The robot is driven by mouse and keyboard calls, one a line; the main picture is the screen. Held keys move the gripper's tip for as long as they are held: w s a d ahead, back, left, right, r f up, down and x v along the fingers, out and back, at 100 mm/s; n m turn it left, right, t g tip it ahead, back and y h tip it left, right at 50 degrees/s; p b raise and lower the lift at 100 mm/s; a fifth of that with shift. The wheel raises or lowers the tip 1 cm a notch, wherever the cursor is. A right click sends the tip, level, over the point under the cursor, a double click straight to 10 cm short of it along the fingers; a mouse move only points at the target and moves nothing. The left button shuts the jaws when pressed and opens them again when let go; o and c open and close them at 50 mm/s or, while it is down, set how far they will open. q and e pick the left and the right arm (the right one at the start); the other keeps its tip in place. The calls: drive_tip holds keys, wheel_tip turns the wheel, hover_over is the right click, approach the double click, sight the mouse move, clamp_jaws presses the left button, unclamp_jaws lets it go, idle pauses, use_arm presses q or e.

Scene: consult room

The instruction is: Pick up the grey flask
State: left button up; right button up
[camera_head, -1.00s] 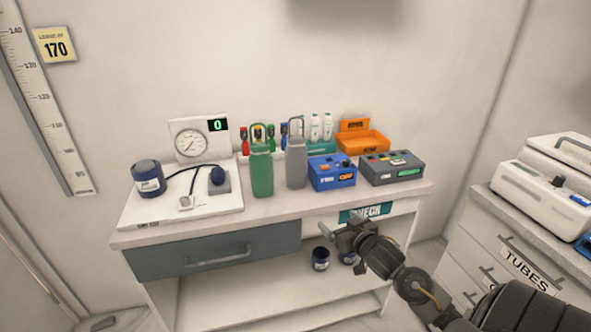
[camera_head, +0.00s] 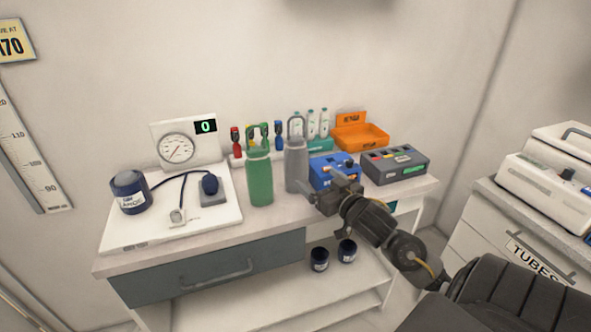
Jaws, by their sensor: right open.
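The grey flask (camera_head: 296,166) stands upright on the desk top, with a loop handle at its top. A green flask (camera_head: 259,178) of similar shape stands just to its left. My right gripper (camera_head: 318,190) is open and empty, at the desk's front edge, just right of and in front of the grey flask's lower part. It appears apart from the flask, though the exact gap is hard to tell. My left gripper is not in view.
A blue box (camera_head: 333,172) stands close to the flask's right, partly behind my gripper. A grey box (camera_head: 396,165) and an orange bin (camera_head: 362,137) are farther right. A blood-pressure set on a white board (camera_head: 140,226) fills the left. Two dark jars (camera_head: 319,259) sit on the shelf below.

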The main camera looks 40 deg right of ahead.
sight(301, 167)
drive_tip(key=w, duration=0.4)
drive_tip(key=shift+w+a, duration=0.1)
drive_tip(key=shift+w, duration=0.3)
drive_tip(key=shift+w+f, duration=0.15)
drive_tip(key=shift+w, duration=0.15)
drive_tip(key=shift+w+r+p, duration=0.2)
drive_tip(key=shift+w+p, duration=0.1)
drive_tip(key=w, duration=0.4)
drive_tip(key=shift+w+d+p, duration=0.2)
drive_tip(key=shift+d+p, duration=0.2)
drive_tip(key=shift+c, duration=1.1)
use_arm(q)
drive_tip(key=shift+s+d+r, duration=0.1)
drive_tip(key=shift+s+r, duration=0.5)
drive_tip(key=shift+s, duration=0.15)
use_arm(e)
drive_tip(key=c, duration=1)
